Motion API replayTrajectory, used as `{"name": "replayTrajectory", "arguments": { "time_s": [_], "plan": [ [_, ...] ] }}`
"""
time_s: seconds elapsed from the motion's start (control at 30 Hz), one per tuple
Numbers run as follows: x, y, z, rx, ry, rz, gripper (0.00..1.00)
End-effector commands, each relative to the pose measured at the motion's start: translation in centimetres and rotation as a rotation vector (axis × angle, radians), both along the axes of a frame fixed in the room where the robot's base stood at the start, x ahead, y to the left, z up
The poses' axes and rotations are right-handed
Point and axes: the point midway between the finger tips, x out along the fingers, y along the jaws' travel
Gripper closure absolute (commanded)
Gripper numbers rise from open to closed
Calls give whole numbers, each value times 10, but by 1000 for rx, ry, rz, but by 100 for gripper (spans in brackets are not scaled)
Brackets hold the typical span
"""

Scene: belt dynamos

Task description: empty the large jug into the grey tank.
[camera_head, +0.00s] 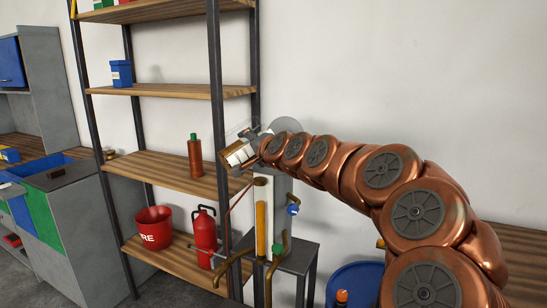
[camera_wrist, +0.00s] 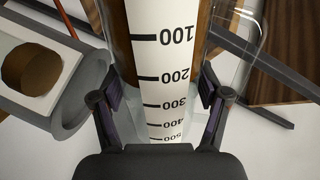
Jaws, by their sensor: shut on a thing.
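My gripper (camera_head: 264,147) is shut on the large jug (camera_head: 238,154), a clear vessel with a white scale strip. In the head view the jug is tilted, high at the upper left of the grey tank (camera_head: 282,190). In the wrist view the jug (camera_wrist: 172,50) lies between my two fingers (camera_wrist: 165,108), with marks from 100 to 500 showing. I cannot tell how much liquid it holds or whether any is flowing. The grey tank stands upright on a small dark stand, with a yellow upright tube on its front.
A wooden shelf rack (camera_head: 165,172) stands close to the left of the tank, with a brown bottle (camera_head: 195,156) near the jug. A red bucket (camera_head: 154,228) and red extinguisher (camera_head: 204,238) stand on its lower shelf. A blue drum (camera_head: 355,285) is at the lower right.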

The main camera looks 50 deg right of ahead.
Motion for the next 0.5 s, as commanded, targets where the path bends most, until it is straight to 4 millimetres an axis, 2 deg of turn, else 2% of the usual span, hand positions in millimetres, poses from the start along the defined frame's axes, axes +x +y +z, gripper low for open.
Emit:
{"name": "replayTrajectory", "arguments": {
  "time_s": [0.3, 0.5],
  "plan": [
    [0, 0, 1, 3, -3, -1, 87],
    [-1, -1, 1, 64, -21, -1, 87]
  ]
}}
